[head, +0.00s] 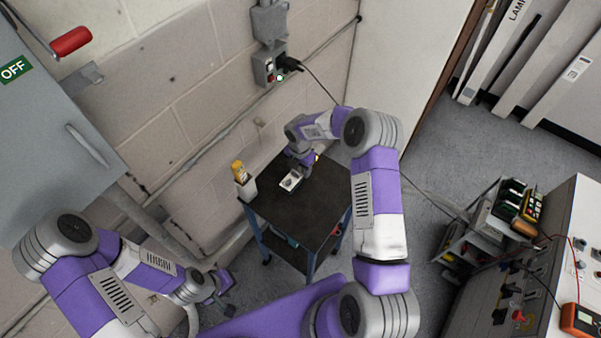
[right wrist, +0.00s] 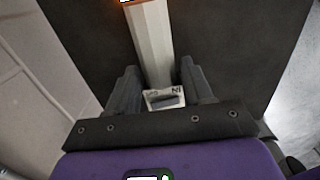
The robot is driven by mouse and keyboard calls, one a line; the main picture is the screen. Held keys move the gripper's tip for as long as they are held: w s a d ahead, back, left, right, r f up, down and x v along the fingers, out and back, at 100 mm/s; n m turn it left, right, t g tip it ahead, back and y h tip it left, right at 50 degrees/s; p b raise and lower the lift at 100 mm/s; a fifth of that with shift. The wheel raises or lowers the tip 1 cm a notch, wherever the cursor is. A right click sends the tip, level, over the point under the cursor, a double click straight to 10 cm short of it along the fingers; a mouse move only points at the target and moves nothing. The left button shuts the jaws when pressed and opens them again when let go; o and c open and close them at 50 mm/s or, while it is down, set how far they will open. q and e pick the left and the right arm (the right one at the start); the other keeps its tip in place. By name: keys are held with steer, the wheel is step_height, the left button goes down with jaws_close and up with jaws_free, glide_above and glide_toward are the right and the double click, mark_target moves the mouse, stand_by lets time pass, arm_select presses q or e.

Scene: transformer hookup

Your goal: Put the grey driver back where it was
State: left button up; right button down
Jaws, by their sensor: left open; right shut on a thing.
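The grey driver (right wrist: 153,45) is a long pale grey body in the right wrist view. It has orange at its far end and a small face lettered "IN" at its near end. My right gripper (right wrist: 166,88) is shut on it, one finger on each side. In the head view my right gripper (head: 299,164) is over the black table top (head: 318,204). A pale piece with a dark patch (head: 290,180) shows beside its fingers; I cannot tell whether it touches the table. My left gripper (head: 219,287) is open and empty, low at the left, away from the table.
A white holder (head: 246,189) with a yellow item (head: 239,170) stands at the table's left corner. The front of the table top is clear. A wall socket with a black plug (head: 289,64) is behind. A grey cart (head: 464,238) and a panel console stand to the right.

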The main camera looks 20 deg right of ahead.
mark_target(300, 169)
steer(key=shift+f, duration=1.55)
steer(key=shift+f, duration=0.15)
steer(key=shift+c, duration=2.3)
jaws_free()
step_height(300, 169, up, 12)
steer(key=shift+s+a+r, duration=0.1)
steer(key=shift+a+r, duration=0.05)
